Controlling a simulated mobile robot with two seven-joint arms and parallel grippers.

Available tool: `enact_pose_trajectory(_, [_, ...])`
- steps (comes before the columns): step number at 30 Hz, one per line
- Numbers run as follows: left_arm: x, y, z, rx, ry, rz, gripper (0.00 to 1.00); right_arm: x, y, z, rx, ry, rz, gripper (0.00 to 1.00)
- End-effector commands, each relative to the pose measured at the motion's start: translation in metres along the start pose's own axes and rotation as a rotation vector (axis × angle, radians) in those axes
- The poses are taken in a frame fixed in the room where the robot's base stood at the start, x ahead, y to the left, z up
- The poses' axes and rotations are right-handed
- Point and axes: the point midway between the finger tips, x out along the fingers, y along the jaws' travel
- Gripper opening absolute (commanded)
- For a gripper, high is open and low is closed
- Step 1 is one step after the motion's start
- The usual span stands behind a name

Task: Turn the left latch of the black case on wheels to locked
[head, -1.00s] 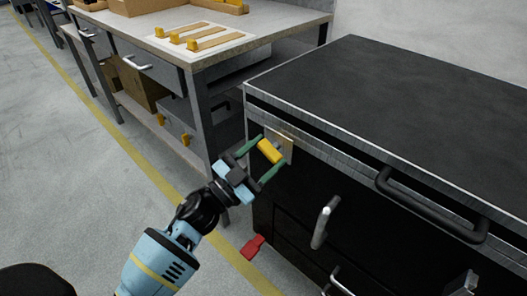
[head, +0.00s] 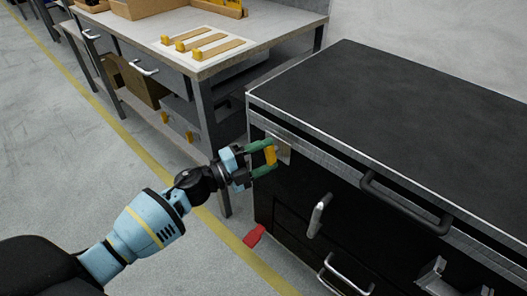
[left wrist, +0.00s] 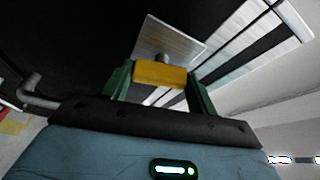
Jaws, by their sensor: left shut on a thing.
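The black case (head: 400,110) stands at the right, its front facing me. Its left latch has a yellow handle (head: 270,156) on a pale metal plate (head: 284,150) near the case's upper left front corner. My left gripper (head: 266,158) is shut on the yellow handle, with green fingers on either side. In the left wrist view the yellow handle (left wrist: 160,74) lies between the green fingers, in front of the plate (left wrist: 170,40). In the head view the fingers partly cover the handle, which looks near upright. My right gripper is not in view.
A black bar handle (head: 405,203) and a grey lever handle (head: 319,215) stick out from the case front. A red pedal (head: 254,236) sits low at its left. A workbench (head: 285,33) with yellow-ended wooden pieces stands behind. Floor at the left is clear.

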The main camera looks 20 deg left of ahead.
Motion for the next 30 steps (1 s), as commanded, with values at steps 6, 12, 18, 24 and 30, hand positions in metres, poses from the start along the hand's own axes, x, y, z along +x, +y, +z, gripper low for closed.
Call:
enact_pose_trajectory(6, [0.000,-0.004,0.000,0.131,0.000,0.053,0.35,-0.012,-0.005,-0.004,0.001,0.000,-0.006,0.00])
enact_pose_trajectory(12, [0.000,-0.002,0.000,0.205,-0.001,0.085,0.35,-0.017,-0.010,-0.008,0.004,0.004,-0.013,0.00])
enact_pose_trajectory(18, [0.000,-0.001,0.000,0.235,-0.001,0.098,0.35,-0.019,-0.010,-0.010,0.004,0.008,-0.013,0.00])
enact_pose_trajectory(24, [0.000,-0.001,0.000,0.242,-0.001,0.101,0.35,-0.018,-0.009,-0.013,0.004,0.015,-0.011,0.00])
enact_pose_trajectory(30, [0.000,-0.001,0.000,0.243,-0.001,0.101,0.35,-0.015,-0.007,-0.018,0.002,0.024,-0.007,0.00])
